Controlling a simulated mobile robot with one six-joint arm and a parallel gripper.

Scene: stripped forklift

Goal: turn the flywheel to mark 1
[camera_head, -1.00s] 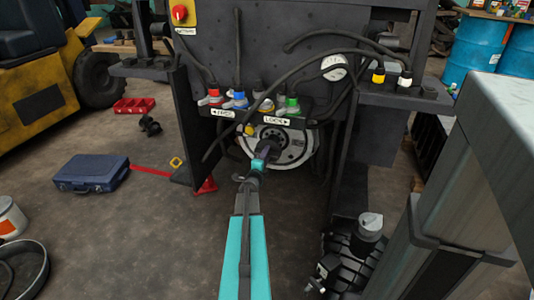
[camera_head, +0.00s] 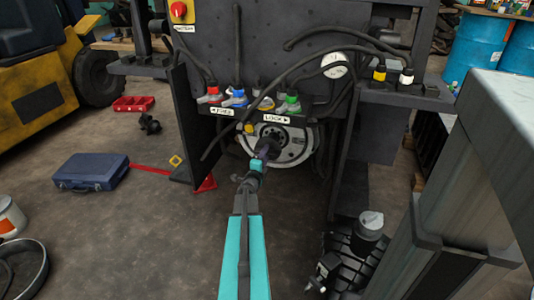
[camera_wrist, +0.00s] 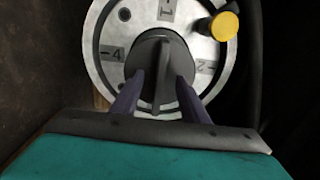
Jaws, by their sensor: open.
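The flywheel (camera_head: 303,157) is a pale metal disc low in the middle of the forklift body. In the wrist view the flywheel (camera_wrist: 103,30) shows mark 1 (camera_wrist: 167,10) at the top, mark 4 (camera_wrist: 112,53) at left and mark 2 (camera_wrist: 206,67) at right. A dark grip bar (camera_wrist: 157,75) stands upright at its hub. My gripper (camera_wrist: 156,80) is open, one finger on each side of the bar; contact cannot be told. My gripper (camera_head: 268,150) hides part of the disc in the head view. A yellow knob (camera_wrist: 223,25) sits at the disc's upper right rim.
Above the flywheel are coloured hose couplings (camera_head: 238,98), a FREE label (camera_head: 222,111), a LOCK label (camera_head: 277,119) and loose hanging black hoses. Dark side plates (camera_head: 188,130) flank the opening. A blue case (camera_head: 90,171) lies on the floor at left.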

